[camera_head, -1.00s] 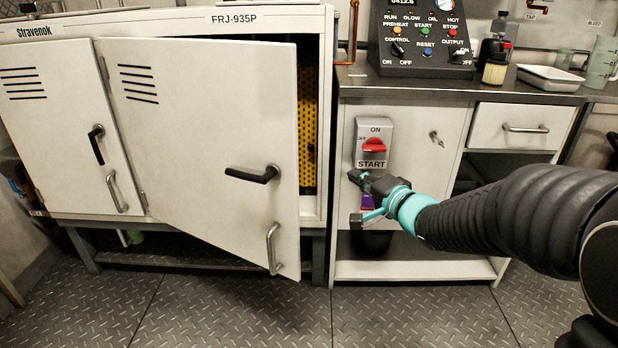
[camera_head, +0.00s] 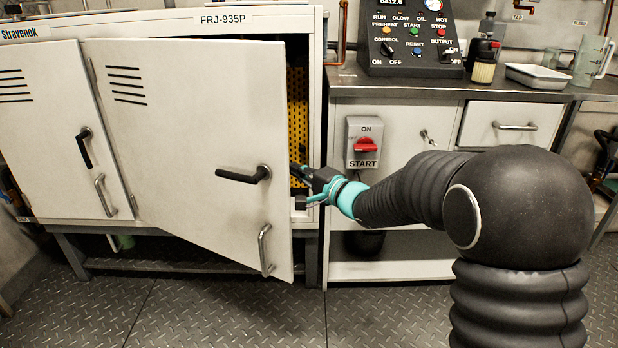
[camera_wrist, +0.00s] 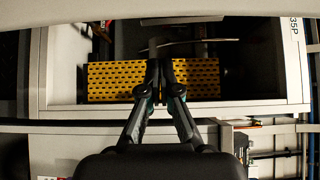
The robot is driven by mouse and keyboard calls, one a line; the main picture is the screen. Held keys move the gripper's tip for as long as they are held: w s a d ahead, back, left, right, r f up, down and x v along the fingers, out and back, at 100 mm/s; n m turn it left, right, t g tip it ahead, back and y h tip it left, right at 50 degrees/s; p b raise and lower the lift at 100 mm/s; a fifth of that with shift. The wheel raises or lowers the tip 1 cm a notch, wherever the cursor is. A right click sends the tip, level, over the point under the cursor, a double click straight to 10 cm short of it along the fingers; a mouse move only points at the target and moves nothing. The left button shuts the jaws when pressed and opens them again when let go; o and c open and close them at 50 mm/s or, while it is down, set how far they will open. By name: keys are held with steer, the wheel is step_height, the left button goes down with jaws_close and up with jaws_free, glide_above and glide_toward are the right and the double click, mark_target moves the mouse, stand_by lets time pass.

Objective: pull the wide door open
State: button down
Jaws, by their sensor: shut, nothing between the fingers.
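The wide door (camera_head: 190,140) of the white cabinet is white, with a black lever handle (camera_head: 243,175) and a metal pull handle (camera_head: 265,250). It stands partly open, its free right edge swung out from the frame. My gripper (camera_head: 297,178) is at the gap beside that free edge; its tips are partly hidden behind the door edge in the head view. In the wrist view my gripper (camera_wrist: 160,68) is shut and empty, pointing into the cabinet opening, with the yellow perforated panel (camera_wrist: 112,82) behind it. Whether it touches the door is unclear.
The narrow door (camera_head: 55,130) on the left is closed. To the right stand a counter (camera_head: 390,84) with a control box (camera_head: 413,38) and a red START switch (camera_head: 365,143). The metal floor (camera_head: 230,310) in front is clear.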

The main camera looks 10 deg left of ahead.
mark_target(289, 178)
steer(key=shift+s+a, duration=0.2)
steer(key=shift+s, duration=0.8)
steer(key=shift+s+a, duration=0.2)
steer(key=shift+s, duration=0.75)
